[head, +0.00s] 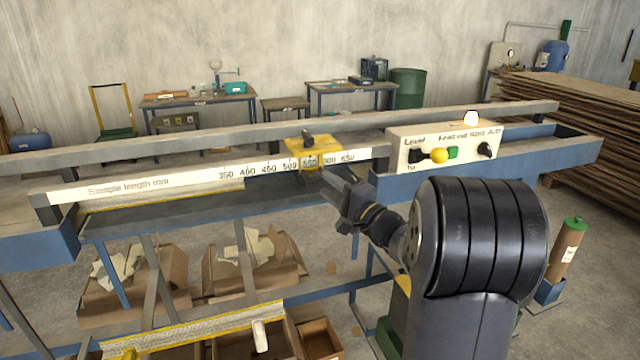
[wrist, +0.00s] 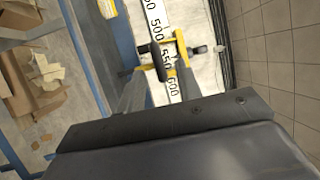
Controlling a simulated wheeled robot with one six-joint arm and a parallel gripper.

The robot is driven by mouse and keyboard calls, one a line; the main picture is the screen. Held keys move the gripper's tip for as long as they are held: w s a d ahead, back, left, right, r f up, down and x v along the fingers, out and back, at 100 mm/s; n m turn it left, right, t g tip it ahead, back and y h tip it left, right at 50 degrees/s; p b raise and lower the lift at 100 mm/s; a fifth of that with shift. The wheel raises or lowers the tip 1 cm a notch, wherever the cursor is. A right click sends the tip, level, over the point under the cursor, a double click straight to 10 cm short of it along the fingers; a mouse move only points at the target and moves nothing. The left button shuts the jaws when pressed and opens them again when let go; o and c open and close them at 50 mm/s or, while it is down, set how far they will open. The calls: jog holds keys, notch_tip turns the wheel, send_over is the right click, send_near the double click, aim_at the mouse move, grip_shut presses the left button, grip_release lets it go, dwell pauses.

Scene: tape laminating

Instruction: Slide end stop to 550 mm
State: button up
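The yellow end stop (head: 296,154) sits on the rail over the white sample-length scale (head: 130,186). In the head view its frame surrounds the 550 figure, with 600 and 650 to the right. In the wrist view the yellow stop (wrist: 146,68) and its black knob (wrist: 200,50) show around the scale. My gripper (head: 328,176) is at the front lower side of the stop. In the wrist view my gripper (wrist: 170,55) has its dark fingertips apart, one on each side of the scale figures. Whether a finger touches the stop is unclear.
A control box (head: 445,147) with a yellow knob and a green button stands to the right on the rail. A blue trough lies below it. Cardboard boxes (head: 255,265) stand under the bench. The rail left of the stop is clear.

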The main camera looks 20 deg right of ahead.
jog(key=r+v, duration=0.1)
jog(key=v, duration=0.5)
jog(key=shift+f+b, duration=0.45)
jog(key=shift+f, duration=0.05)
